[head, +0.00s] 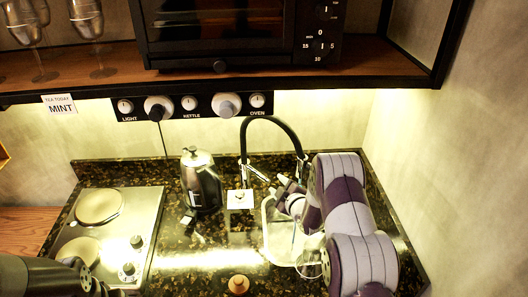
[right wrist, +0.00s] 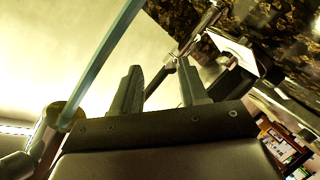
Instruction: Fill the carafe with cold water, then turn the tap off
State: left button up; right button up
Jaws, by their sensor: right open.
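The tap (head: 272,120) has a black arched hose and stands behind the sink (head: 270,240). A chrome lever (head: 256,172) sticks out at its base. My right gripper (head: 284,190) is open above the sink, close to the lever and below the spout end. In the right wrist view its two fingers (right wrist: 160,85) are apart, with a thin metal rod beyond them; I cannot tell if they touch it. A clear glass vessel (head: 311,264), perhaps the carafe, is partly hidden by my right arm. I cannot make out running water. My left gripper (head: 92,286) is low at the left, its jaws unclear.
A steel kettle (head: 200,182) stands left of the tap. A hob (head: 105,235) with two plates is further left. A small wooden knob-like object (head: 238,284) lies at the front. A shelf (head: 230,82) with an oven and glasses hangs above. A wall bounds the right.

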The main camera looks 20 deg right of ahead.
aim_at(264, 179)
jog(key=a, duration=0.2)
jog(key=a+n, duration=0.1)
jog(key=shift+w+r+p, duration=0.25)
jog(key=shift+p, duration=0.05)
jog(key=b+x, duration=0.2)
jog(key=x, duration=0.1)
jog(key=b+x, duration=0.2)
jog(key=x, duration=0.2)
jog(key=shift+a+f, duration=0.1)
jog(key=shift+f, duration=0.15)
jog(key=shift+w+r, duration=0.1)
jog(key=shift+w, duration=0.15)
pick_arm(q)
jog(key=shift+s+f, duration=0.15)
jog(key=shift+f, duration=0.7)
pick_arm(e)
jog(key=shift+r, duration=0.1)
grip_shut()
